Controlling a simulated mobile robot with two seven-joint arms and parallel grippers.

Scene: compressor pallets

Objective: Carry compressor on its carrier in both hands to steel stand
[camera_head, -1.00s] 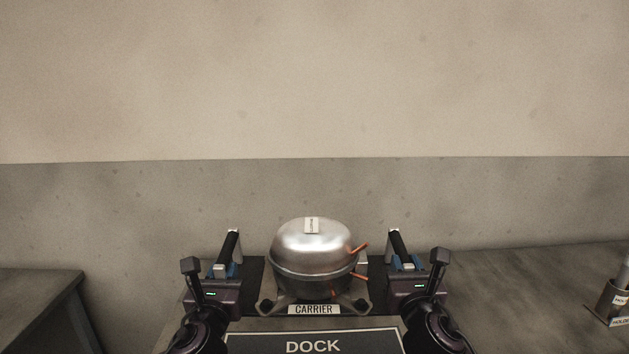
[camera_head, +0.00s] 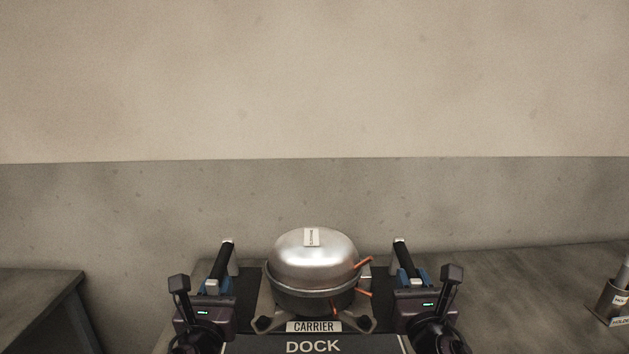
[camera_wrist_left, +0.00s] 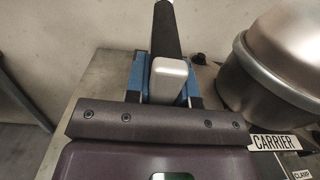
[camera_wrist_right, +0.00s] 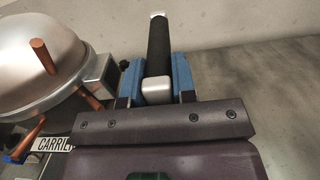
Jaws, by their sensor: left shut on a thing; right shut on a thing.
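The compressor (camera_head: 313,262) is a silver dome with copper stubs on its right side. It sits upright on the dark carrier (camera_head: 246,292), which has a CARRIER label at the front. My left gripper (camera_head: 213,284) is shut on the carrier's left black handle (camera_head: 223,260); the handle also shows in the left wrist view (camera_wrist_left: 166,35). My right gripper (camera_head: 411,280) is shut on the right black handle (camera_head: 402,258), also in the right wrist view (camera_wrist_right: 157,55). The steel stand cannot be made out by name.
A board marked DOCK (camera_head: 313,346) lies in front of the carrier. A grey table surface (camera_head: 520,285) extends to the right, with a labelled metal holder (camera_head: 608,303) at its edge. Another grey table (camera_head: 35,305) stands at left, across a gap. A bare wall is behind.

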